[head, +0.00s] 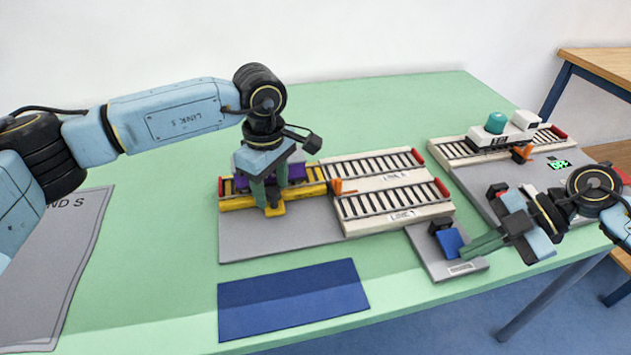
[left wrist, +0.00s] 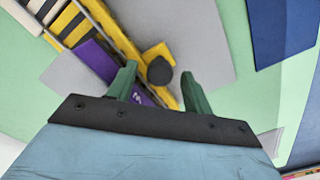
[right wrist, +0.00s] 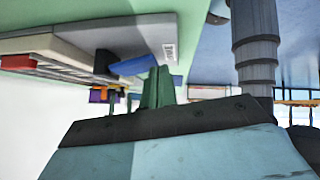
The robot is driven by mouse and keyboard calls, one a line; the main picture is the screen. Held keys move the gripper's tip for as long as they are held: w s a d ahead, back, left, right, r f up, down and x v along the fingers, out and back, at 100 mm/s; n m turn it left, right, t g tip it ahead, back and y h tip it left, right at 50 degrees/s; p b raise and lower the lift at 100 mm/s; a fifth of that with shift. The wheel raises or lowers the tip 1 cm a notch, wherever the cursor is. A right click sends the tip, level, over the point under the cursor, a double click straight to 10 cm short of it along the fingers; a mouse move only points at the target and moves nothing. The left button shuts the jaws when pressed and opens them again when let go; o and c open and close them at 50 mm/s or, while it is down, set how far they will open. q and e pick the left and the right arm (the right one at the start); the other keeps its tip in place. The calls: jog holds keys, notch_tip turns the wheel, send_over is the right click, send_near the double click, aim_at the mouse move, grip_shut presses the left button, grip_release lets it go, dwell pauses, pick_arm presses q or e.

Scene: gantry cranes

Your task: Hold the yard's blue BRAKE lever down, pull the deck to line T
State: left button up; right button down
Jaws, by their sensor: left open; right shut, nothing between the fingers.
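The yellow deck (head: 237,203) carries track and a purple block (head: 241,183) on the grey yard base (head: 300,237). Its dark knob (left wrist: 159,70) stands on a yellow tab. My left gripper (head: 271,200) is open from above, with one finger on each side of the knob in the left wrist view (left wrist: 159,86). The blue lever (head: 447,240) is on a small grey plate (head: 440,268) at the front. My right gripper (head: 466,252) is shut and empty, its fingertips at the lever; whether they touch is unclear. The lever also shows in the right wrist view (right wrist: 132,67).
Two cream tracks (head: 375,164) with red end stops lie right of the deck; their labels are too small to read. A white engine (head: 518,130) stands on another unit with a green display (head: 559,165). A blue mat (head: 292,298) and grey sheet (head: 50,260) lie flat.

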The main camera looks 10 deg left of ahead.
pick_arm(q)
grip_shut()
jog(key=s+d, duration=0.1)
jog(key=s, duration=0.2)
jog(key=s+d, duration=0.2)
jog(key=s, duration=0.2)
jog(key=s+d, duration=0.1)
jog(key=s, duration=0.2)
jog(key=shift+s+d, duration=0.15)
jog(key=shift+s+d+f, duration=0.1)
jog(key=shift+s, duration=0.05)
pick_arm(e)
jog(key=shift+w+f, duration=0.1)
pick_arm(q)
grip_release()
jog(key=shift+s, duration=0.1)
